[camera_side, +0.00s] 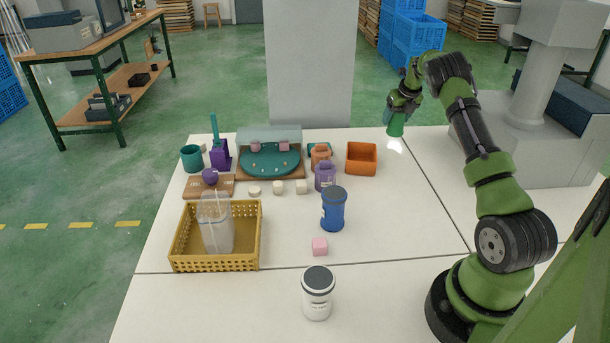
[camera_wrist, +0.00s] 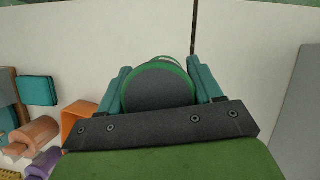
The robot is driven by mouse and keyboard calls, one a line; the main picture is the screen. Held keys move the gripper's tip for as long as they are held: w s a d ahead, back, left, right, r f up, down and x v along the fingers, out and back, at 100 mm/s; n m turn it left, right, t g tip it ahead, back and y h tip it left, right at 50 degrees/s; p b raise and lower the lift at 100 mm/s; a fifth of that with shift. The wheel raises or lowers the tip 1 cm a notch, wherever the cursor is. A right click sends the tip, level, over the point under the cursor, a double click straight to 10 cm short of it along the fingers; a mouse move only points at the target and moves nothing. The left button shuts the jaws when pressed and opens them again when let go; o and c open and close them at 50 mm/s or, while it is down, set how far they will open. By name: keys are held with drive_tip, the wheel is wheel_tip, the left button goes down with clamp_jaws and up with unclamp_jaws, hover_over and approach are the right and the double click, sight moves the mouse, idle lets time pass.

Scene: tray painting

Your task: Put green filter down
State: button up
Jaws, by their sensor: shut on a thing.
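The green filter (camera_side: 396,124) is held by my gripper (camera_side: 402,104) above the back right part of the white table. A bright patch of light shows on the table just below it. In the wrist view the filter's round dark face with a green rim (camera_wrist: 158,85) sits between the two teal fingers of my gripper (camera_wrist: 160,88), which are shut on it. Its lower end appears raised off the table, but the exact gap is hard to tell.
An orange bin (camera_side: 361,158) stands left of my gripper. Further left are a teal tray (camera_side: 268,160), a purple jar (camera_side: 325,176), a blue jar (camera_side: 332,210) and a yellow basket (camera_side: 214,266). A white jar (camera_side: 317,294) is at the front. The table (camera_side: 400,220) is clear right of the bin.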

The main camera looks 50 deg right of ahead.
sight(395, 126)
drive_tip(key=shift+f, duration=1.7)
drive_tip(key=shift+f, duration=0.2)
drive_tip(key=o, duration=1.1)
drive_tip(key=shift+o, duration=0.2)
